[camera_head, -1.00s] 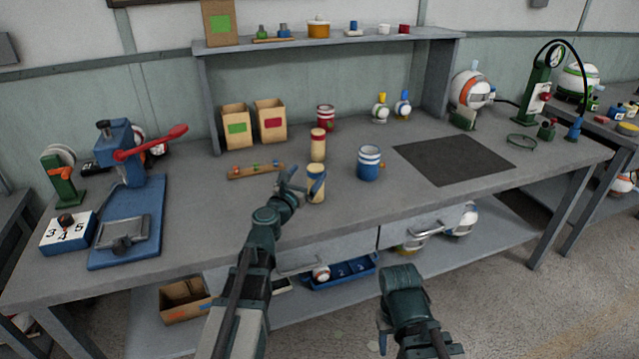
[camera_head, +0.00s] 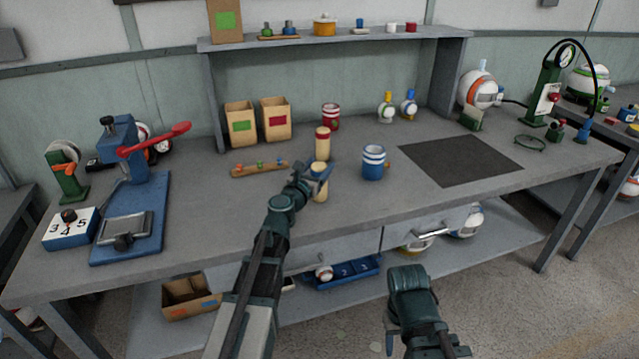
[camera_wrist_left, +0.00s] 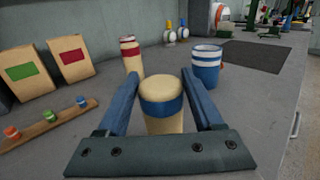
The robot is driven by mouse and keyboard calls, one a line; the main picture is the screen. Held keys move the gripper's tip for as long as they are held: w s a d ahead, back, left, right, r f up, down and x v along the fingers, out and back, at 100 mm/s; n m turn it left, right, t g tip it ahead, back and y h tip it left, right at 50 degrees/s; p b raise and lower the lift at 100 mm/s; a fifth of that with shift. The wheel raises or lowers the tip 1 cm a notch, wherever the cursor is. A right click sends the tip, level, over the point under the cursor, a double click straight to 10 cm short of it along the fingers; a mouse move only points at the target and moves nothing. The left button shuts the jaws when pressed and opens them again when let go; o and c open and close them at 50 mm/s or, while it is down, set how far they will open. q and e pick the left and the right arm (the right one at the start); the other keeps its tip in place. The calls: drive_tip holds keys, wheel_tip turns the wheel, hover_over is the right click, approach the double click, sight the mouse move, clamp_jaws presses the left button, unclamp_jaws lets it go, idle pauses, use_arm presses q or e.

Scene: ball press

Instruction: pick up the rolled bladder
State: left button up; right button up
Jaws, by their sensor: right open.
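A tan rolled bladder with a blue band (camera_head: 320,187) stands upright near the front middle of the bench. It also shows in the left wrist view (camera_wrist_left: 162,108). My left gripper (camera_head: 307,178) is open around it, with one finger on each side and gaps visible in the wrist view. A second tan roll with a red band (camera_head: 322,146) stands just behind; the wrist view shows it beyond the left finger (camera_wrist_left: 131,60). My right gripper (camera_head: 389,343) is open, low in front of the bench, its fingers mostly hidden.
A blue-and-white striped cup (camera_head: 373,163) stands right of the rolls, and a red one (camera_head: 331,117) behind. A wooden strip with pegs (camera_head: 260,168) and two cardboard boxes (camera_head: 258,122) are to the left. A blue press (camera_head: 130,205) stands far left. A dark mat (camera_head: 460,160) lies right.

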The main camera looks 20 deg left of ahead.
use_arm(q)
clamp_jaws()
drive_tip(key=shift+r, duration=0.2)
idle(0.3)
